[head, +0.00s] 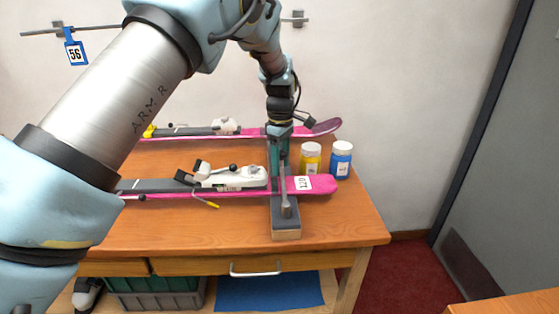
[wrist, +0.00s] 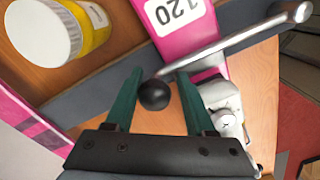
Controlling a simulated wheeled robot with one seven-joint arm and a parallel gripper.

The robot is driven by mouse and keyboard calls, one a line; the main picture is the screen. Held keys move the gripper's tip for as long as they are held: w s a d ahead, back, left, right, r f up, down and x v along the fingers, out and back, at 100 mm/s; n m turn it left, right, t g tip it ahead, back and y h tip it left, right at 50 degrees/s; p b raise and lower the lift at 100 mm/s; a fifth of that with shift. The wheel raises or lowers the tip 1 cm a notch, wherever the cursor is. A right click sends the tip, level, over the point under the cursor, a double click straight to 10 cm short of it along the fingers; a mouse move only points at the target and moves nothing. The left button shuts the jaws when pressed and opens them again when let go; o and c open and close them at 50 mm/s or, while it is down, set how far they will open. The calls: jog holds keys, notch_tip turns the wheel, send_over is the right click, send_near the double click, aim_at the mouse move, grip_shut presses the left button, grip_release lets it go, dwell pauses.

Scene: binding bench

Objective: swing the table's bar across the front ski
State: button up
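The front ski (head: 318,186) is pink with a "120" label and lies over a grey-topped support block (head: 286,232) on the table (head: 345,225). The silver bar (head: 285,195) rises from the block's front end and passes over the ski in the picture; I cannot tell whether it touches. In the wrist view the bar (wrist: 240,42) ends in a black ball knob (wrist: 154,95). My gripper (wrist: 155,78) has its two green fingers apart, one on each side of the knob, with gaps visible. In the head view my gripper (head: 281,160) is beyond the ski's far edge, over the block.
A yellow jar (head: 310,158) and a blue jar (head: 341,160) stand right of my gripper, close by. A second pink ski (head: 322,127) lies behind. A white binding (head: 232,177) sits on the front ski. The table's front right corner is clear.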

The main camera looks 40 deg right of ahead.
jog(key=shift+o, duration=1.3)
jog(key=shift+w, duration=0.2)
jog(key=shift+r, duration=0.1)
notch_tip(320, 180, up, 11)
jog(key=shift+f+b, duration=0.15)
jog(key=shift+b, duration=0.95)
jog(key=w+a+f+m, duration=0.1)
jog(key=w+a, duration=0.3)
jog(key=a, duration=0.6)
jog(key=w+a, duration=0.3)
jog(key=a, duration=0.7)
jog(key=w+a+f+m, duration=0.1)
jog(key=w+a, duration=0.3)
jog(key=a, duration=0.6)
jog(key=s+a+f+m+t, duration=0.1)
jog(key=s+a, duration=0.5)
jog(key=a, duration=0.5)
jog(key=s+a+f+m, duration=0.2)
jog(key=s+a, duration=0.4)
jog(key=a, duration=0.5)
jog(key=shift+f+t, duration=0.15)
jog(key=shift+t, duration=0.25)
